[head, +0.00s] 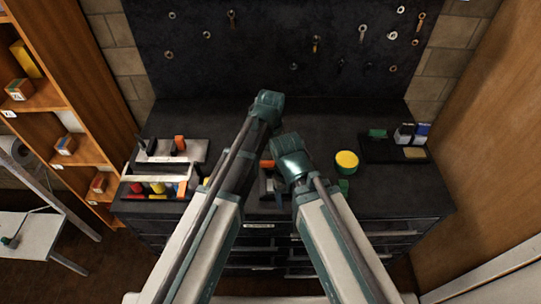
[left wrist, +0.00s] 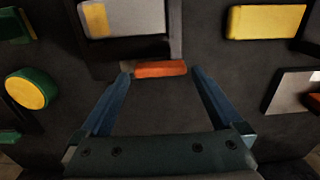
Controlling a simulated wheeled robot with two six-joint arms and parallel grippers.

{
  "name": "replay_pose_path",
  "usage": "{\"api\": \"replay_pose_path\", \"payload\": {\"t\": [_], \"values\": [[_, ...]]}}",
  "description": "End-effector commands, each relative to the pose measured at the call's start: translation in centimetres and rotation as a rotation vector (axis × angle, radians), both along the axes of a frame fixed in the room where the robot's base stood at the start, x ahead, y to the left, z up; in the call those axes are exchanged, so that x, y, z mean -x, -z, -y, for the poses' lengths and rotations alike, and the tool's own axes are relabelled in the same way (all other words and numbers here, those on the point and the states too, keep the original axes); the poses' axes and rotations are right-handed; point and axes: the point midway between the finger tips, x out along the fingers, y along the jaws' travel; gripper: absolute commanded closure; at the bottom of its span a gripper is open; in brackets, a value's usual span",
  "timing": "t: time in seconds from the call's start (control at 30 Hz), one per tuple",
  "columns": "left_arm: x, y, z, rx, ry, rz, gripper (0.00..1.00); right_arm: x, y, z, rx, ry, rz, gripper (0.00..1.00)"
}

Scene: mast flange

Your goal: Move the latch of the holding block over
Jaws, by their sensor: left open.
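In the left wrist view, an orange bar (left wrist: 160,69), which looks like the latch, lies across the space between the fingertips of my left gripper (left wrist: 160,74). The gripper is open, with one finger to each side of the bar; whether either finger touches it I cannot tell. Just beyond the bar is a grey block with a yellow stripe (left wrist: 135,18), probably the holding block, cut off by the top edge. In the head view the orange bar (head: 267,164) shows small between my two arms. My right wrist (head: 290,160) is right beside it; its jaws are hidden.
A round yellow-topped green piece (head: 346,160) stands to the right on the dark bench. A tray with small boxes (head: 380,150) is at the right, and trays with coloured pieces (head: 150,170) are at the left. The bench's back middle is mostly clear.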

Motion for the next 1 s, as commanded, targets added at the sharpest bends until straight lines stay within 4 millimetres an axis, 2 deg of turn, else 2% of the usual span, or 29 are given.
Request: {"api": "replay_pose_path", "payload": {"t": [0.03,0.6,0.8,1.0], "values": [[0.0,-1.4,0.0,0.000,0.000,0.000,0.00,0.0,-1.4,0.0,0.000,0.000,0.000,0.28],[0.0,-10.0,0.0,0.000,-0.001,0.000,0.00,0.0,-10.0,0.0,-0.003,0.012,0.000,0.28],[0.0,-11.5,0.0,0.000,-0.002,0.000,0.00,0.0,-11.5,0.0,-0.002,0.013,0.000,0.28],[0.0,-11.5,0.0,0.000,-0.002,0.000,0.00,0.0,-11.5,0.0,-0.002,0.013,0.000,0.28]]}}
